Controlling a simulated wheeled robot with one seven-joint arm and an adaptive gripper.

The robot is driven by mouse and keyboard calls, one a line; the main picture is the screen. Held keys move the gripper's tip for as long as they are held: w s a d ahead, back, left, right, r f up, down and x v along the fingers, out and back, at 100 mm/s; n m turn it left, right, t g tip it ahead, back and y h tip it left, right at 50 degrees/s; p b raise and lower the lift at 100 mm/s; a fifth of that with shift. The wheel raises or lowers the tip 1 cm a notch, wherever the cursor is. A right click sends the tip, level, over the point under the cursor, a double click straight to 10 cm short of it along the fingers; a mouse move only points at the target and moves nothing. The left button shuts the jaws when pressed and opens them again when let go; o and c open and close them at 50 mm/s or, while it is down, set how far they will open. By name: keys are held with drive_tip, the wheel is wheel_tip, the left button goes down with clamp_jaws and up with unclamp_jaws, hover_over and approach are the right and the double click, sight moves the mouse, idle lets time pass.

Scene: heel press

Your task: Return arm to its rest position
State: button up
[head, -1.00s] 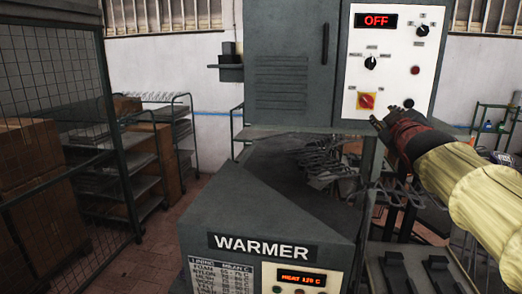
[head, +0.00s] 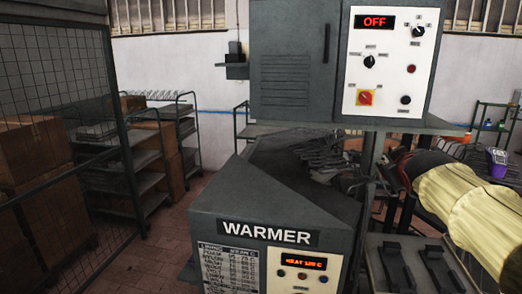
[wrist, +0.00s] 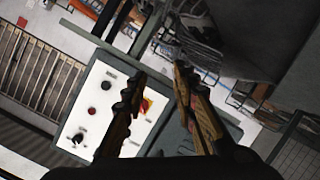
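My gripper (wrist: 155,80) shows in the wrist view with its two fingers apart and nothing between them. In the head view my arm, in a pale yellow sleeve, reaches in from the right edge; its dark end is below and right of the white control panel (head: 390,60), apart from it. The fingertips are hard to make out there. The panel's display (head: 375,21) reads OFF, and its red and yellow switch (head: 365,97) is uncovered. The panel also shows tilted behind the fingers in the wrist view (wrist: 92,85).
The grey warmer (head: 215,212) stands low in front, its display lit. Metal forms (head: 318,150) lie behind it. Two black pedals (head: 440,268) are at lower right. A purple-topped object (head: 498,163) is at right. A mesh fence (head: 50,75) and shelves are at left.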

drive_tip(key=s+a+f+m+g+y+b, duration=0.1)
drive_tip(key=s+a+f, duration=0.4)
drive_tip(key=s+f, duration=0.6)
drive_tip(key=s+a+f+m+g+y+b, duration=0.1)
drive_tip(key=s+a+f+g+b, duration=0.3)
drive_tip(key=s+f, duration=0.8)
drive_tip(key=s+a+f+m+g+y+b, duration=0.1)
drive_tip(key=s+a+f+g+y+b, duration=0.1)
drive_tip(key=s+a+f, duration=0.4)
drive_tip(key=s+f+g+b, duration=0.1)
drive_tip(key=s+f+b, duration=0.1)
drive_tip(key=s+f, duration=0.3)
drive_tip(key=shift+s+a+f, duration=0.35)
drive_tip(key=shift+s+f, duration=0.05)
drive_tip(key=shift+f, duration=0.1)
drive_tip(key=shift+o, duration=0.3)
drive_tip(key=shift+r, duration=0.1)
